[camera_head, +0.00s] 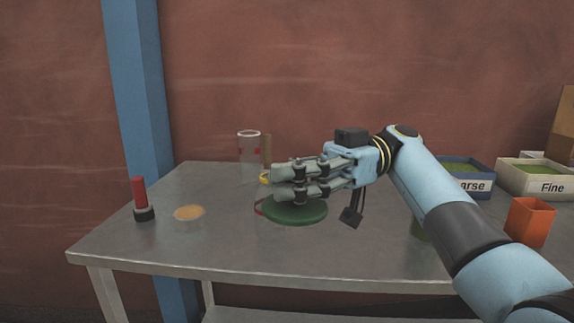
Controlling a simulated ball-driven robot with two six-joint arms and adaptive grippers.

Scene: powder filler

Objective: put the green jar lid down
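The green jar lid (293,212) is a flat dark-green disc near the middle of the steel table, directly below the fingers of my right gripper (280,182). The fingers point left, one above the other in the picture, and cover the lid's upper part. I cannot tell whether they are closed on a knob of the lid or apart from it, nor whether the lid rests fully on the table. My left gripper is not in view.
A red-handled tool (140,198) and a tan disc (189,212) are at the left. Bins labelled Coarse (473,185) and Fine (545,187) and an orange cup (530,222) are at the right. The front middle is clear.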

